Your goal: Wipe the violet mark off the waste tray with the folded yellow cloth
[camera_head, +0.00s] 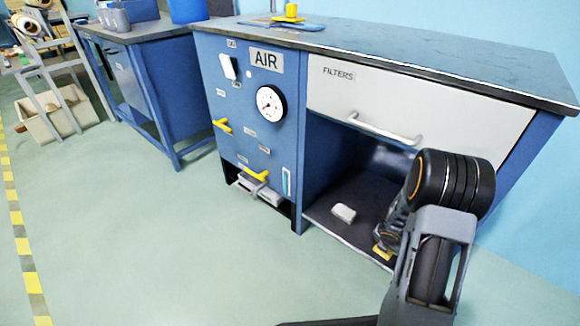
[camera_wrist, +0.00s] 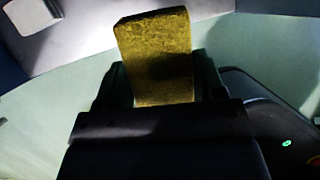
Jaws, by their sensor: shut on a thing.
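My gripper (camera_wrist: 158,92) is shut on the folded yellow cloth (camera_wrist: 155,50), which stands up between the fingers in the wrist view. In the head view a small part of the yellow cloth (camera_head: 382,252) shows at the front edge of the open bay under the FILTERS drawer, beside my arm. My arm hides most of the gripper there. I cannot make out the waste tray or a violet mark in either view.
A small white block (camera_head: 344,213) lies on the bay's dark floor; a pale block (camera_wrist: 33,15) shows in the wrist view. The white drawer (camera_head: 420,105) with its handle (camera_head: 385,129) is above. The AIR panel (camera_head: 250,120) stands left. Open floor (camera_head: 150,240) lies in front.

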